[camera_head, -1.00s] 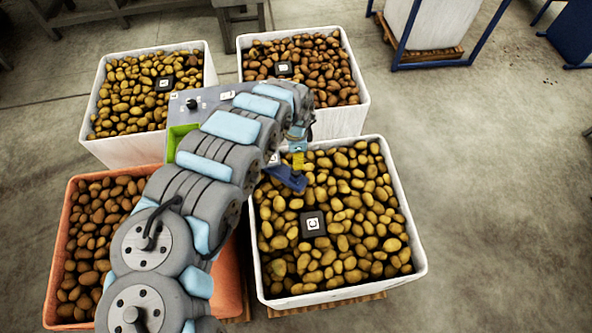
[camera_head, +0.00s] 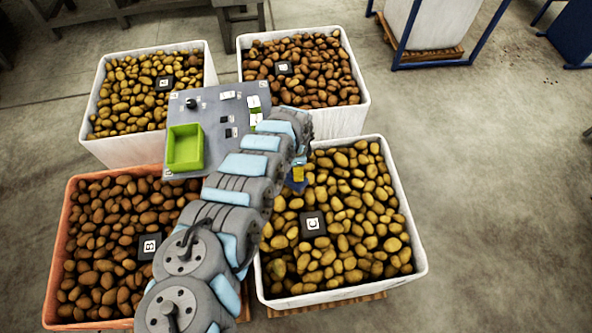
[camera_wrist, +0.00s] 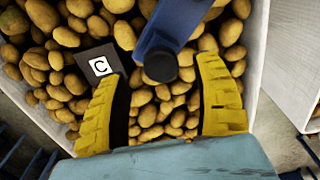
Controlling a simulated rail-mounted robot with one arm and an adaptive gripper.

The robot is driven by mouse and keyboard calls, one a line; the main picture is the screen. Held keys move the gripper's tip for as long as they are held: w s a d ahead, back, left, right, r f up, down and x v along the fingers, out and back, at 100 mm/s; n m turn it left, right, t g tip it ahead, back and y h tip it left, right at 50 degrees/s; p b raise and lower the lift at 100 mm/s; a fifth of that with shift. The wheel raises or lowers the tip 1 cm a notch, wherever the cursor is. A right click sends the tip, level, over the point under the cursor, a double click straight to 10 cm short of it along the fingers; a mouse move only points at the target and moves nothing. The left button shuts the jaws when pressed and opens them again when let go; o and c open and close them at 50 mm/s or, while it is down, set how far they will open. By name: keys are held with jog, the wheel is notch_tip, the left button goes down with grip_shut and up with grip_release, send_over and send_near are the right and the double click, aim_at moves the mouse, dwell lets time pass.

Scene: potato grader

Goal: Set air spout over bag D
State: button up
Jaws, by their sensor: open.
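The air spout appears to be the blue arm (camera_wrist: 178,25) in the wrist view, ending in a dark round knob. A bit of blue (camera_head: 297,185) shows below my gripper in the head view, mostly hidden. My gripper (camera_wrist: 160,72) is open, its yellow fingers on either side of the knob, not closed on it. In the head view its yellow part (camera_head: 298,173) is over the left edge of bag C (camera_head: 415,245).
A grey panel (camera_head: 205,108) with a green tray (camera_head: 185,148) stands between the bags. An orange bag (camera_head: 60,240) marked B is front left. A white bag (camera_head: 130,150) is back left. Open concrete floor lies to the right.

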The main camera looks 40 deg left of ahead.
jog(key=shift+w+f, duration=0.1)
jog(key=shift+f, duration=0.65)
jog(key=shift+f+b, duration=0.35)
jog(key=shift+a+f, duration=0.1)
jog(key=shift+f, duration=0.15)
grip_shut()
jog(key=shift+f+b, duration=0.1)
jog(key=shift+b, duration=0.2)
